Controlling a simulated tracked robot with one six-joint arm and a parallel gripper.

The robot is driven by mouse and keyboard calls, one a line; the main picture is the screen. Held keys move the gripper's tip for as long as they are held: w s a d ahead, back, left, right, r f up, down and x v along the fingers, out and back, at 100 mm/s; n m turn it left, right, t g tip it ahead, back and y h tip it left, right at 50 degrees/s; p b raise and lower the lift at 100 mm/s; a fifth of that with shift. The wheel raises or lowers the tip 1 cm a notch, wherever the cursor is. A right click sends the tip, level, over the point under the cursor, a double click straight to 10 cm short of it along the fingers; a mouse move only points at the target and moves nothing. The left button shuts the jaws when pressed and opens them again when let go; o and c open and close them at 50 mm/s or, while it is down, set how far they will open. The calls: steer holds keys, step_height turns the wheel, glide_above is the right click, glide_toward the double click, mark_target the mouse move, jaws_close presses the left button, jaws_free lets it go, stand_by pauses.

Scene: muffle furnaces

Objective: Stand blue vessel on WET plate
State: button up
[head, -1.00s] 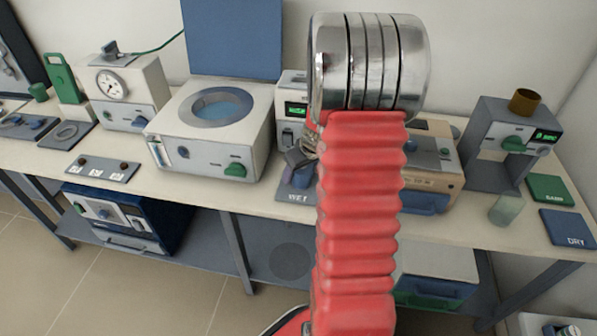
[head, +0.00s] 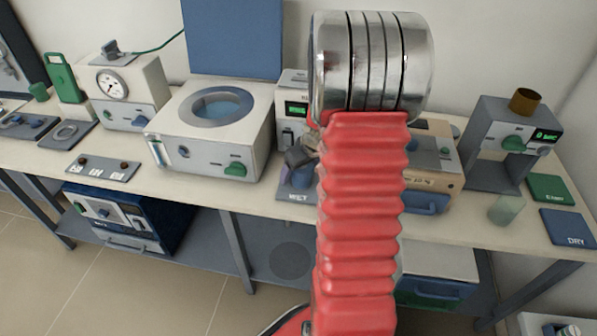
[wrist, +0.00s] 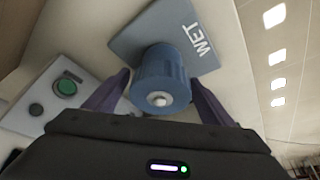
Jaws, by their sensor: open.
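The blue vessel (wrist: 160,78) is a ribbed blue cylinder with a pale knob on its end. In the wrist view it appears upright on the grey-blue WET plate (wrist: 150,30), over the plate's near part. My gripper (wrist: 160,84) is open, with one dark finger on each side of the vessel. In the head view the vessel (head: 302,180) shows on the WET plate (head: 292,194), just below my gripper (head: 300,160). My red arm hides the right side of the plate there.
A white bath (head: 210,130) stands left of the plate. A device with a green display (head: 292,108) is behind it, and a beige unit (head: 438,165) is to the right. A pale green beaker (head: 506,209) stands near the DRY plate (head: 568,228) at the far right.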

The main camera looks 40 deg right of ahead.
steer(key=v, duration=1.1)
steer(key=shift+s+r, duration=0.15)
steer(key=shift+r, duration=0.05)
stand_by(0.4)
steer(key=s+a+r, duration=0.2)
steer(key=a+r, duration=0.1)
steer(key=a, duration=0.5)
steer(key=s+a+r+n, duration=0.15)
steer(key=a+r, duration=0.25)
steer(key=a, duration=0.4)
steer(key=s+a+r, duration=0.2)
steer(key=a+r, duration=0.1)
steer(key=a, duration=0.5)
steer(key=s+a+r+t, duration=0.1)
steer(key=s+a, duration=0.6)
steer(key=shift+s+r+y, duration=0.25)
steer(key=shift+y, duration=0.05)
